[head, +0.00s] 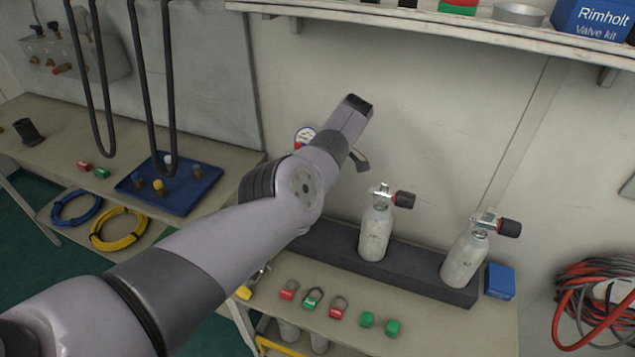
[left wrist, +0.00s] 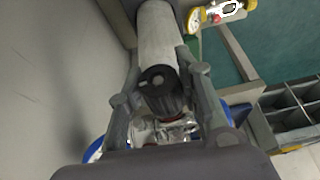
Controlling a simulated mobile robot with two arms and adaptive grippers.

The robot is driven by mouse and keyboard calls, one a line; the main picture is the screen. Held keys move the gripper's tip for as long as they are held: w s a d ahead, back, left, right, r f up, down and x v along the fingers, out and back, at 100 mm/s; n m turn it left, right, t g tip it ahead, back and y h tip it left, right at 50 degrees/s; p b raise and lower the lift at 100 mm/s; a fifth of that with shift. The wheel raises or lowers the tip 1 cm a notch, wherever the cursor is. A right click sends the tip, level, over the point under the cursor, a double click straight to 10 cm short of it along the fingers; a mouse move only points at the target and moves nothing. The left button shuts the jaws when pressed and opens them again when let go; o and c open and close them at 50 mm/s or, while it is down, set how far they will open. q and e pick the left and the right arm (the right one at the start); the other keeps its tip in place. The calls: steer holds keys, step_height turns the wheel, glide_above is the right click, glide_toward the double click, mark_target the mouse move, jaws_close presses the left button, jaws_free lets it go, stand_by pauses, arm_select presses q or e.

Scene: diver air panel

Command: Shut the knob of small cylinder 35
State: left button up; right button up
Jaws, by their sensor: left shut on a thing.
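In the left wrist view, my left gripper (left wrist: 160,100) has its two fingers closed around a black valve knob (left wrist: 162,84). The knob is on the valve of a pale grey cylinder (left wrist: 158,35). In the head view my left arm covers this cylinder and most of the gripper. Two more small grey cylinders, one in the middle (head: 376,232) and one at right (head: 463,258), stand upright there with black knobs pointing right. No cylinder number is legible, so I cannot tell which is 35. My right gripper is not in view.
The cylinders stand in a dark rack (head: 405,262) against the wall. Red and green tags lie along the bench front, and a blue box (head: 500,281) is at the rack's right end. A shelf (head: 440,24) overhangs above. Black hoses (head: 140,90) hang at left.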

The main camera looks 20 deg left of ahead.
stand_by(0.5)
arm_select(q)
steer(key=o, duration=1.2)
steer(key=shift+a, duration=0.1)
steer(key=v, duration=1.2)
steer(key=shift+w, duration=0.1)
